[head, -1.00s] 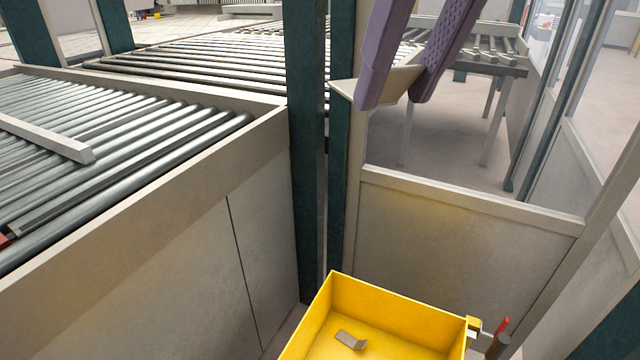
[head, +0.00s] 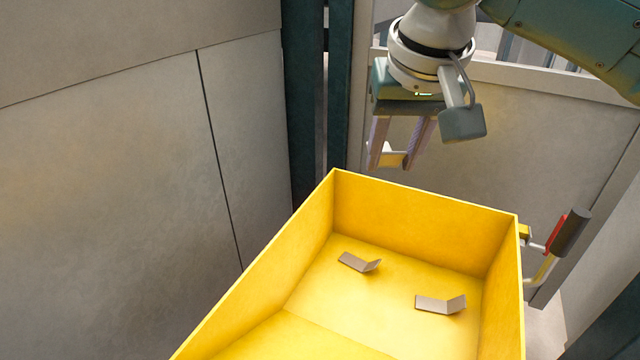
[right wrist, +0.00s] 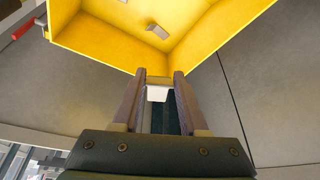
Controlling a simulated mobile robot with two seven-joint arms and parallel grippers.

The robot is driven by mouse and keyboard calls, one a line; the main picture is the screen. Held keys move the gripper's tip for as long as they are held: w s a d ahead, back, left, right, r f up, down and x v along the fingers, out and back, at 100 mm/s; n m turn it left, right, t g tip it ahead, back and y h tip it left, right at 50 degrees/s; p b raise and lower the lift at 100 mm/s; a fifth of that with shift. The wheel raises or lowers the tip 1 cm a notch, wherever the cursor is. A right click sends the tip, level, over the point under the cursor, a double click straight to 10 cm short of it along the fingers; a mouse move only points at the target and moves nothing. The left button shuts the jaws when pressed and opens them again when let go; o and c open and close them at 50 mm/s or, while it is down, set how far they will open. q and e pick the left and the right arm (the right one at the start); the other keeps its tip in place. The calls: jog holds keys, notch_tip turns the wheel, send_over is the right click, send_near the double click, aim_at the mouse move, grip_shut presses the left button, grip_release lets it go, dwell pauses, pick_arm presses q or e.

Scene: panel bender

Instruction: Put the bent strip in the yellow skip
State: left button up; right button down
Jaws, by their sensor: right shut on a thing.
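The yellow skip (head: 415,225) stands open on the floor. It also shows at the top of the right wrist view (right wrist: 108,40). My right gripper (head: 398,162) is shut on a bent strip (head: 387,158), a small pale angled piece held between the fingertips. The held strip also shows in the right wrist view (right wrist: 157,93). In the head view it appears just beyond and above the skip's far rim, near the back left corner. Its exact height over the rim cannot be told. My left gripper is not in view.
Two other bent strips (head: 360,262) (head: 441,304) lie apart on the skip's floor. A dark post (head: 305,110) and grey panels (head: 110,190) stand to the left. A red and dark handle (head: 568,232) sticks out at the skip's right.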

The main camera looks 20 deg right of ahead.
jog(key=m+b, duration=0.1)
jog(key=b, duration=0.6)
send_over(387, 319)
jog(key=s, duration=0.1)
notch_tip(387, 319, down, 15)
jog(key=f+b, duration=0.3)
jog(key=f, duration=0.2)
jog(key=f+b, duration=0.3)
jog(key=f, duration=0.2)
jog(key=f+b, duration=0.3)
jog(key=f, duration=0.2)
jog(key=shift+s+a, duration=0.1)
jog(key=shift+a, duration=0.25)
notch_tip(387, 319, down, 5)
jog(key=b, duration=0.3)
jog(key=shift+r, duration=0.1)
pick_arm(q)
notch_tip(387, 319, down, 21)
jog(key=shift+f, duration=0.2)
pick_arm(e)
jog(key=shift+r, duration=0.1)
jog(key=c, duration=0.9)
grip_release()
jog(key=shift+f, duration=0.2)
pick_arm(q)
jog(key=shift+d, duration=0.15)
pick_arm(e)
jog(key=o, duration=0.5)
jog(key=shift+c, duration=0.2)
jog(key=shift+r, duration=0.1)
